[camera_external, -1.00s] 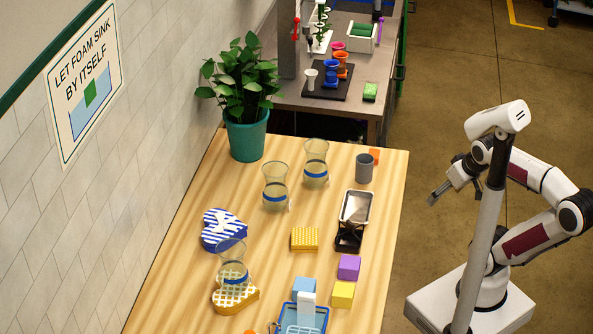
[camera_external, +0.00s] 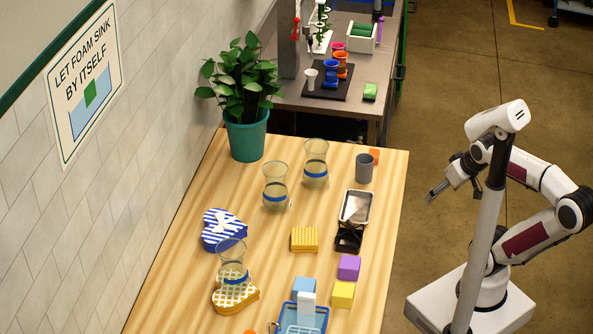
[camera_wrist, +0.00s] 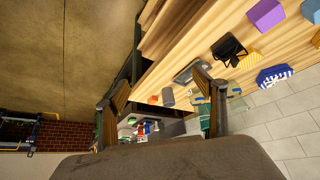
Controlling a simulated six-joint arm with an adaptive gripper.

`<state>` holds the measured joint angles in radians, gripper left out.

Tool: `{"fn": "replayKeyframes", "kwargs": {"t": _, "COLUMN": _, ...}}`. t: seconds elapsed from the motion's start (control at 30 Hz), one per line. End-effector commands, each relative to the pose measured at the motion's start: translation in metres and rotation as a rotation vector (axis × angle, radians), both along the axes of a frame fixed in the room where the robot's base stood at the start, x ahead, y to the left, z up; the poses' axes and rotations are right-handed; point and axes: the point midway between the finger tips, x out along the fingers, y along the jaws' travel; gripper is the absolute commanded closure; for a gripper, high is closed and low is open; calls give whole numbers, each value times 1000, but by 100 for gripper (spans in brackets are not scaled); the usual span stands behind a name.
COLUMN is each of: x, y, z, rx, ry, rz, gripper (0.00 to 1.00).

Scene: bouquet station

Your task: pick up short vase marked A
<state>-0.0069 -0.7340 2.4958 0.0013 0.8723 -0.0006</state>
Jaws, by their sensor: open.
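Three clear glass vases with blue bands stand upright on the wooden table: one at the back (camera_external: 316,164), one to its left and nearer (camera_external: 275,187), and one farther front-left (camera_external: 232,262) by a yellow heart-shaped box. I cannot read any letter on them or tell which is marked A. My gripper (camera_external: 440,190) is open and empty, off the table's right side and apart from every vase. In the wrist view its two fingers (camera_wrist: 162,88) are spread, with the table end seen tilted beyond them.
A grey cup (camera_external: 364,168), orange block (camera_external: 375,156), metal tray (camera_external: 356,207), black holder (camera_external: 348,238) and purple block (camera_external: 349,267) line the table's right side. A blue basket (camera_external: 303,318) is in front, a potted plant (camera_external: 246,135) behind. A striped heart box (camera_external: 224,229) is left.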

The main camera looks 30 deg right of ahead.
Motion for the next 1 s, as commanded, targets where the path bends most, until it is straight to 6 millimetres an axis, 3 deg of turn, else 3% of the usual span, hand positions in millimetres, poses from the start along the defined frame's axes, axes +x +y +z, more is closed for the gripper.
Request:
{"fn": "replayKeyframes", "kwargs": {"t": 0.17, "x": 28, "y": 7, "z": 4, "rx": 4, "ry": -44, "rz": 24, "gripper": 30}}
{"fn": "replayKeyframes", "kwargs": {"t": 0.47, "x": 106, "y": 33, "z": 16, "rx": 20, "ry": -184, "rz": 87, "gripper": 30}}
{"fn": "replayKeyframes", "kwargs": {"t": 1.0, "x": 234, "y": 102, "z": 27, "rx": 67, "ry": -453, "rz": 189, "gripper": 30}}
